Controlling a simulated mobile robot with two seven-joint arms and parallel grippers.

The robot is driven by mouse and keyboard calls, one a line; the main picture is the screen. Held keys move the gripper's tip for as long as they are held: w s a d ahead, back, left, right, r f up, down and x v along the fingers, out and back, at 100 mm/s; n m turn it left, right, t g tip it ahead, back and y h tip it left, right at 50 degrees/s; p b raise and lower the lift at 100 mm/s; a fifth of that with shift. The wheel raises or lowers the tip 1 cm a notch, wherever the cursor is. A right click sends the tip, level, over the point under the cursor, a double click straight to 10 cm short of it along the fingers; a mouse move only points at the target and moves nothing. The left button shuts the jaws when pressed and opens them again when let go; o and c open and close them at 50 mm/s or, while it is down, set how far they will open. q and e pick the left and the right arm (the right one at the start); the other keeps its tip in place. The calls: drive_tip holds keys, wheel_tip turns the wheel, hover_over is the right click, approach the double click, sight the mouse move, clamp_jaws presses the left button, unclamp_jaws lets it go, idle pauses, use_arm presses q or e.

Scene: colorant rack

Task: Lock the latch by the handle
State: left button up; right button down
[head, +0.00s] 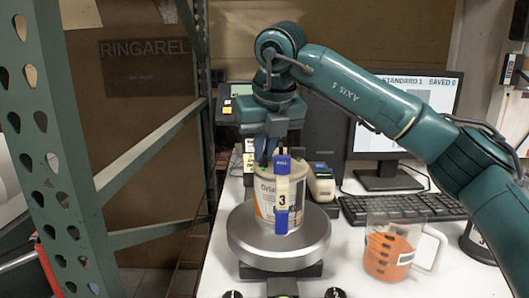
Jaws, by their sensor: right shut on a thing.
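A cream paint can (263,196) stands upright on a round grey platform (255,245). At its front is an upright pale latch strip (283,200) marked 3, with a blue handle (283,166) marked PULL at its top and a blue foot at its bottom. My right gripper (271,154) points down from above at the top of the can. It is shut at the blue handle, and the fingertips are partly hidden behind it. How the latch joins the can is too small to tell. My left gripper is not in view.
A green perforated rack post (65,150) stands at the left. At the right are a keyboard (400,207), a monitor (405,115) and a clear measuring cup (390,255) with orange contents. A small handheld device (321,184) stands close behind the can.

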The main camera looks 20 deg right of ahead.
drive_tip(key=shift+m+h, duration=0.4)
drive_tip(key=shift+m, duration=0.5)
drive_tip(key=c, duration=1.5)
unclamp_jaws()
drive_tip(key=shift+c, duration=0.2)
drive_tip(key=v, duration=1.3)
drive_tip(key=shift+r, duration=0.15)
